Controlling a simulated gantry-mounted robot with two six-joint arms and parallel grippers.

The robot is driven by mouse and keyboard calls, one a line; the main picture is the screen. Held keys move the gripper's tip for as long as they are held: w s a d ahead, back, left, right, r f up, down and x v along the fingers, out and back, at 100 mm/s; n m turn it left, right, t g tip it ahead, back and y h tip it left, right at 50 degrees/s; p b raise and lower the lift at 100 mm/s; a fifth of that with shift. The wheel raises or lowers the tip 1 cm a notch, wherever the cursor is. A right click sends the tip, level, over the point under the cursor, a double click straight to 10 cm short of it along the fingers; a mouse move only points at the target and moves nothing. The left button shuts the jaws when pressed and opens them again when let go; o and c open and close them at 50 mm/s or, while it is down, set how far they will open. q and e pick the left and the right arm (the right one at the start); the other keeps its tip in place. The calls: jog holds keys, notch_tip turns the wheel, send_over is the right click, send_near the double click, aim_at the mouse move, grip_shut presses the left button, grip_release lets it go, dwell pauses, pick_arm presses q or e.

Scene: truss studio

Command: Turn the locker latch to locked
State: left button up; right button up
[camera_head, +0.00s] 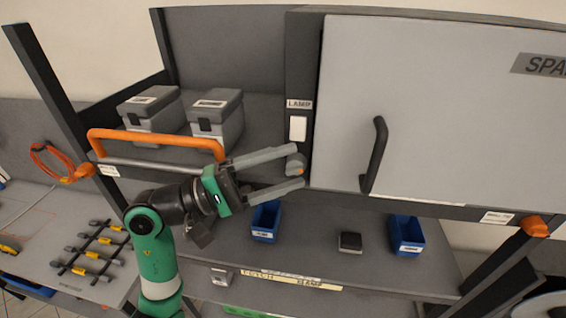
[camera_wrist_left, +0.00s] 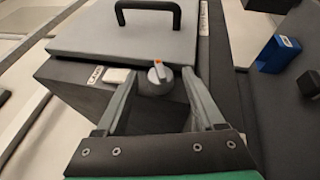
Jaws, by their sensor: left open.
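The locker door (camera_head: 440,105) is a large light grey panel with a black bar handle (camera_head: 375,155). The latch is a small round grey knob (camera_head: 296,162) with an orange mark, on the dark frame left of the door and below the LAMP label. In the left wrist view the knob (camera_wrist_left: 158,80) shows its orange mark near the top edge, toward the door. My left gripper (camera_head: 299,170) is open, with its two fingers on either side of the knob. I cannot tell whether either finger touches it. My right gripper is not in view.
A white switch (camera_head: 298,128) sits just above the knob. An orange rail (camera_head: 155,137) fronts the shelf with two grey cases (camera_head: 216,117). Blue bins (camera_head: 265,222) and a small dark box (camera_head: 350,242) stand on the lower shelf. Yellow-marked tools (camera_head: 90,255) lie at left.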

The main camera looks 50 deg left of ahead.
pick_arm(q)
grip_shut()
jog(key=shift+r+m+g+b, duration=0.2)
jog(key=shift+m+g+b, duration=0.2)
jog(key=shift+g, duration=0.3)
jog(key=shift+r+m+g+y, duration=0.2)
jog(key=shift+m+g+y, duration=0.1)
jog(key=shift+g+y, duration=0.15)
jog(key=shift+m+g+y, duration=0.4)
jog(key=shift+g+y, duration=0.25)
jog(key=shift+g, duration=0.4)
grip_release()
